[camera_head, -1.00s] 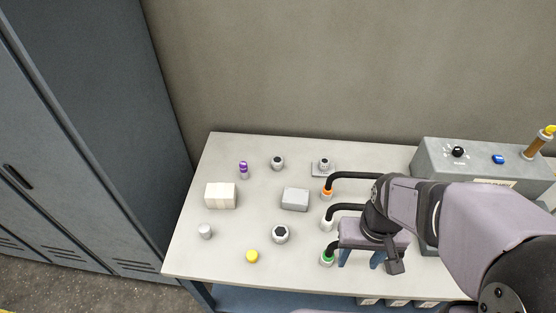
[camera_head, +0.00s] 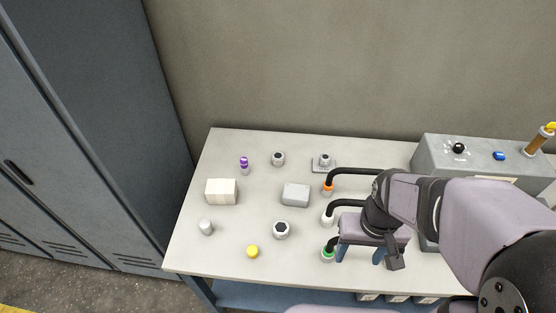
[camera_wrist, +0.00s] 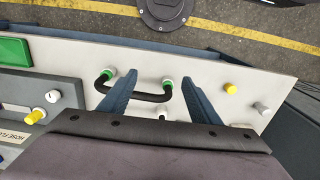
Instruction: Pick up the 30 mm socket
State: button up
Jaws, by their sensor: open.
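Two socket-like metal pieces stand on the table: a larger one (camera_head: 281,230) at the front middle with a dark hex opening, and a smaller one (camera_head: 278,158) farther back. No size marking is readable, so I cannot tell for sure which is 30 mm. My gripper (camera_head: 361,255) is open and empty, to the right of the larger socket, beside the green-collared hose end. In the wrist view, my gripper's fingers (camera_wrist: 160,78) are spread over the black hose with green collars (camera_wrist: 150,97). Neither socket is clearly seen in the wrist view.
Black hoses with orange (camera_head: 327,187), white (camera_head: 327,219) and green (camera_head: 328,254) collars stand near my gripper. A grey block (camera_head: 296,194), cream block (camera_head: 221,191), yellow cap (camera_head: 252,251), grey cylinder (camera_head: 206,227), purple-topped piece (camera_head: 244,165) and plate-mounted fitting (camera_head: 324,161) are spread across the table.

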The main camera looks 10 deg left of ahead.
aim_at(275, 159)
jog(key=shift+r, duration=0.1)
notch_tip(275, 159, up, 5)
jog(key=w+a+f+n+t+h+b, duration=0.1)
jog(key=w+a+n+t+b, duration=0.15)
jog(key=w+n+b, duration=0.5)
jog(key=w+a+f+n+t+h+b, duration=0.1)
jog(key=w+a+n+h+b, duration=0.3)
jog(key=w, duration=0.7)
jog(key=w+a+f+n+t+y+b, duration=0.15)
jog(key=w+n+b, duration=0.25)
jog(key=w+n, duration=0.4)
jog(key=w+a+r+n+t+h+b, duration=0.1)
jog(key=w+a+n+t+b, duration=0.4)
jog(key=a, duration=0.4)
jog(key=w+a+r+n+t+h+b, duration=0.1)
jog(key=w+a+n+t+b, duration=0.2)
jog(key=w+a+n+b, duration=0.5)
jog(key=shift+m+g+y, duration=0.25)
jog(key=shift+m+g, duration=0.05)
jog(key=shift+m, duration=0.15)
jog(key=f, duration=0.7)
jog(key=s+f+p, duration=0.1)
jog(key=f, duration=0.6)
jog(key=a+f+p, duration=0.1)
jog(key=f, duration=0.7)
jog(key=shift+s, duration=0.35)
jog(key=shift+p+x, duration=1.1)
jog(key=shift+x, duration=2.55)
